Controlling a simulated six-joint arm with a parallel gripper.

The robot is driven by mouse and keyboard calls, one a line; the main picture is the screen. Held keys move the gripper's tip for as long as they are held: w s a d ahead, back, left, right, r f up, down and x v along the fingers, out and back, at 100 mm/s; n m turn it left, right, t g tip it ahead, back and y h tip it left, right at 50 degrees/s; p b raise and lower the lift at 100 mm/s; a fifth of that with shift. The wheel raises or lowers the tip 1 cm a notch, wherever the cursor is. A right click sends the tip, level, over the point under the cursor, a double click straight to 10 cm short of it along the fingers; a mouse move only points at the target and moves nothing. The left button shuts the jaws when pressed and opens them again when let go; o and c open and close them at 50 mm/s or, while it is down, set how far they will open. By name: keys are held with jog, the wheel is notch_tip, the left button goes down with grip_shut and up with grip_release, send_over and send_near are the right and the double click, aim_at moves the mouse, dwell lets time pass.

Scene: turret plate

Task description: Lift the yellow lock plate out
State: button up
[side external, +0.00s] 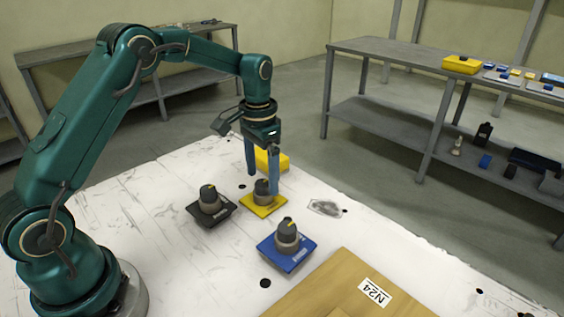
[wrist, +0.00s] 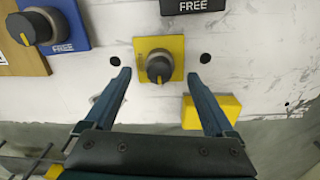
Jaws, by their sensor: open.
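The yellow lock plate (side external: 259,209) lies on the white table between a black plate and a blue plate. A dark grey knob (side external: 262,188) with a yellow pointer line stands on it. In the wrist view the yellow plate (wrist: 145,46) is at the upper middle, its knob (wrist: 160,67) between the finger ends. Any label on it is too unclear to read. My gripper (side external: 262,183) is open, pointing down, one finger on each side of the knob. In the wrist view my gripper (wrist: 158,76) holds nothing. I cannot tell whether the fingertips touch the plate.
A black plate (side external: 222,218) and a blue plate (side external: 283,258), each with a knob, sit close on either side. In the wrist view both the blue plate (wrist: 68,12) and black plate (wrist: 173,6) read FREE. A yellow block (side external: 274,159) lies behind; a wooden board (side external: 330,285) is in front.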

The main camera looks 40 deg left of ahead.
aim_at(263, 183)
jog(key=shift+f, duration=2)
grip_shut()
